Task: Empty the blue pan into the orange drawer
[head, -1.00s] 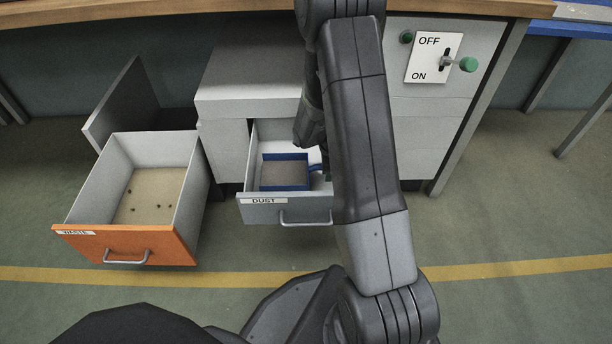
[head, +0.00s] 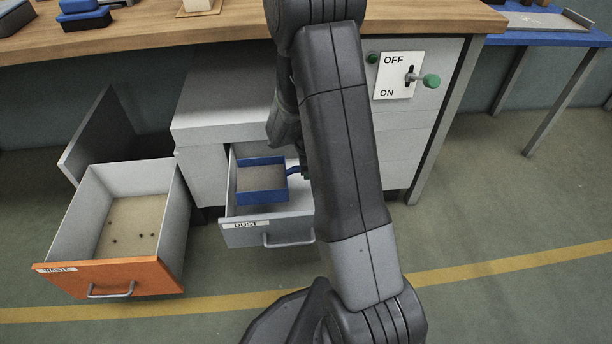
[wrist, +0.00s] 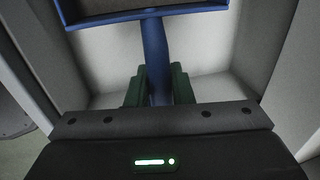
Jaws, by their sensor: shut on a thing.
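The blue pan (head: 262,196) is in or just above the open grey drawer labelled DUST (head: 268,232); its grey inside faces up and looks level. Its handle points right, toward my arm. In the wrist view my gripper (wrist: 159,88) is shut on the pan's blue handle (wrist: 155,52), with green fingers on both sides. In the head view my arm hides the gripper. The orange drawer (head: 108,277), labelled WASTE, stands open at the left. Several small dark bits lie on its beige floor (head: 132,222).
A grey cabinet (head: 225,110) stands behind the drawers, with an OFF/ON switch panel (head: 397,76) at right. A grey panel (head: 92,135) stands behind the orange drawer. The wooden worktop (head: 150,30) is above. Green floor lies in front.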

